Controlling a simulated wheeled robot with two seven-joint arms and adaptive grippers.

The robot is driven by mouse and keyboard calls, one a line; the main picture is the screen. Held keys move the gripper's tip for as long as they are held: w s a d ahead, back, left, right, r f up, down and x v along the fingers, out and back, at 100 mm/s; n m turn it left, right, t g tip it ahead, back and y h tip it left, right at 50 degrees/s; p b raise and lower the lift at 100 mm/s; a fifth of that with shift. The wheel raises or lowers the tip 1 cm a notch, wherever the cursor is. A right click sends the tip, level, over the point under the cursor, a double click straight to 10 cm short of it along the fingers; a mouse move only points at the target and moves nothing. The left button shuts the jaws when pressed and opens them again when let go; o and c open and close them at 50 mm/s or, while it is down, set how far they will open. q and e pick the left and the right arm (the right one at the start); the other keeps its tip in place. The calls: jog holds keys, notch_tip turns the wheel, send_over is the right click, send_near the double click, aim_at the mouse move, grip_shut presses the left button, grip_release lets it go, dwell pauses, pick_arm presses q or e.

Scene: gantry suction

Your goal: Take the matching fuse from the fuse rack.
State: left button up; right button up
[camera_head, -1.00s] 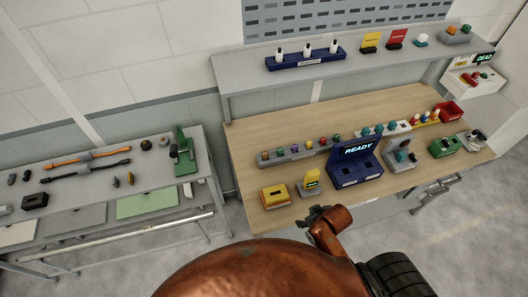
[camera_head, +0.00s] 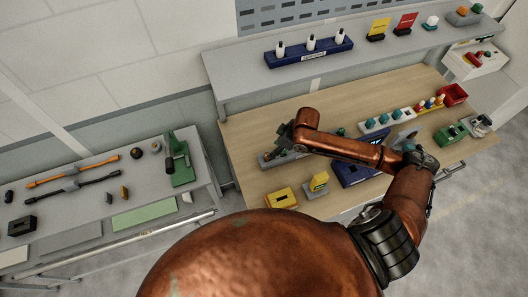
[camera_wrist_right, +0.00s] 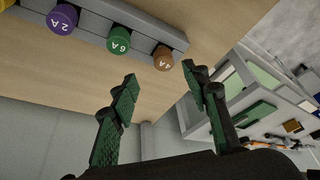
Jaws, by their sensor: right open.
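The fuse rack (camera_head: 266,163) is a grey bar on the wooden bench in the head view, largely hidden by my right arm. In the right wrist view the rack (camera_wrist_right: 180,38) holds a row of round-capped fuses: a purple 2 A fuse (camera_wrist_right: 62,19), a green 6 A fuse (camera_wrist_right: 118,40) and a brown 4 A fuse (camera_wrist_right: 163,58) at the end. A yellow cap is cut off at the edge. My right gripper (camera_wrist_right: 160,74) is open and empty, its fingertips apart and near the brown fuse. It is over the rack in the head view (camera_head: 287,132). My left gripper is not in view.
A blue device (camera_head: 362,174) stands partly hidden behind my right arm. Yellow blocks (camera_head: 281,198) sit at the bench's front left. A raised shelf (camera_head: 230,80) runs along the back. A grey side table (camera_head: 60,205) with tools stands at left.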

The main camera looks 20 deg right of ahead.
aim_at(267, 159)
jog(key=shift+s+a+f, duration=0.15)
jog(key=shift+a+f, duration=0.1)
jog(key=shift+f, duration=0.1)
jog(key=x, duration=0.1)
jog(key=p+x, duration=0.1)
jog(key=shift+a+f, duration=0.25)
jog(key=shift+a, duration=0.1)
jog(key=f, duration=0.1)
jog(key=w+f, duration=0.1)
jog(key=shift+w+a+f, duration=0.25)
jog(key=shift+w+f, duration=0.05)
jog(key=shift+w, duration=0.05)
jog(key=shift+s+a+f+p, duration=0.1)
jog(key=shift+s+f+p, duration=0.05)
jog(key=shift+f+p, duration=0.2)
jog(key=shift+f, duration=0.1)
jog(key=c, duration=0.7)
grip_shut()
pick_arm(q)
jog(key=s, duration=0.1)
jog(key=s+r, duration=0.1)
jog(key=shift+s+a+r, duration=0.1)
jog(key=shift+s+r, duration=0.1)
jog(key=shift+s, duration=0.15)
